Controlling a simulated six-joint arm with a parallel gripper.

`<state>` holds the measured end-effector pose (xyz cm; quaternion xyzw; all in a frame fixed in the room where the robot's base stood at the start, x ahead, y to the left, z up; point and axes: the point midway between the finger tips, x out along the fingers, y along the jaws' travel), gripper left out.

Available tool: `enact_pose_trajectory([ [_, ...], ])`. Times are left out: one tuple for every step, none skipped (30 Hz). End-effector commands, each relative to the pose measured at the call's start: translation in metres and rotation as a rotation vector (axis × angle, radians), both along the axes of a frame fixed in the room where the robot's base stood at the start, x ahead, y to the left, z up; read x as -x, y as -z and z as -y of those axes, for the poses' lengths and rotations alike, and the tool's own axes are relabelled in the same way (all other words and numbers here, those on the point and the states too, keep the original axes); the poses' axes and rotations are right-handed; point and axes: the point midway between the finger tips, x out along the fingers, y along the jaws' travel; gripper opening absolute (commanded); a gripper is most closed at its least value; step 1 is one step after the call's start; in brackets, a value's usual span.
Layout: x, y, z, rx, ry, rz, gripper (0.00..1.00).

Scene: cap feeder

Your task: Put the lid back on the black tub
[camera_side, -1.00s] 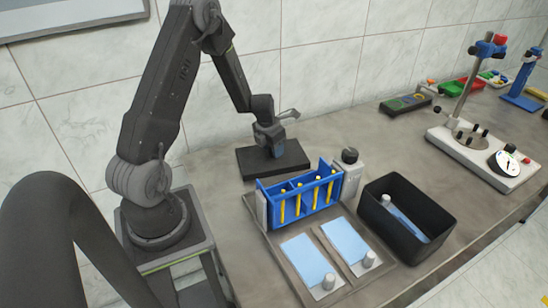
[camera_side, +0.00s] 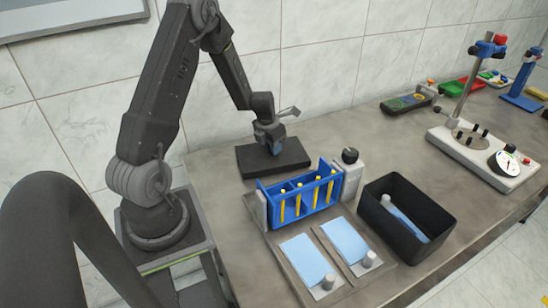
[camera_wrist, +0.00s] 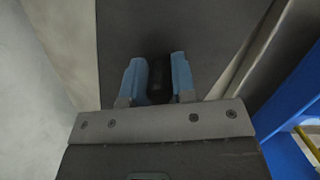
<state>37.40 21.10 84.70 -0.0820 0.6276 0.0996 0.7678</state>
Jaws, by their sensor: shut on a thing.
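The lid (camera_side: 291,164) is a flat black slab at the back of the bench, near the wall, lying level. My gripper (camera_side: 275,147) is above it with its blue fingers down at the lid's middle. In the wrist view my gripper (camera_wrist: 155,75) has a finger on each side of the lid's dark knob (camera_wrist: 158,78), and the lid's dark surface (camera_wrist: 165,28) spreads beyond. I cannot tell whether the lid is clear of the bench. The black tub (camera_side: 425,240) stands upright and open at the front right, with blue and pale items inside.
A blue rack (camera_side: 290,213) with yellow sticks stands between lid and tub. A grey dispenser with a black knob (camera_side: 350,155) is behind it. A tray with two blue sheets (camera_side: 310,258) lies in front. An instrument stand (camera_side: 485,155) is at the right.

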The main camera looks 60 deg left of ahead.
Motion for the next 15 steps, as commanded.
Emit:
enact_pose_trajectory([
  [-0.001, -0.004, -0.001, -0.002, 0.0, 0.003, 0.04],
  [-0.001, -0.006, -0.001, -0.002, 0.0, 0.004, 0.04],
  [-0.001, -0.008, -0.001, -0.002, -0.001, 0.003, 0.04],
  [0.0, -0.01, -0.001, -0.002, -0.001, 0.003, 0.04],
  [0.0, -0.011, -0.001, -0.001, -0.001, 0.002, 0.04],
  [0.0, -0.013, -0.001, -0.002, 0.0, 0.001, 0.04],
  [0.0, -0.015, -0.001, -0.003, 0.0, 0.002, 0.04],
  [0.0, -0.017, -0.001, -0.002, -0.001, 0.002, 0.04],
  [0.0, -0.019, -0.001, -0.002, -0.001, 0.002, 0.04],
  [0.0, -0.021, -0.001, -0.002, -0.001, 0.002, 0.04],
  [0.0, -0.023, -0.001, -0.001, -0.001, 0.002, 0.04],
  [0.0, -0.025, -0.001, -0.002, -0.001, 0.001, 0.04],
  [0.0, -0.027, -0.001, -0.003, 0.0, 0.002, 0.04],
  [0.0, -0.028, -0.001, -0.003, 0.0, 0.002, 0.04],
  [0.0, -0.031, -0.001, -0.003, 0.0, 0.002, 0.04],
])
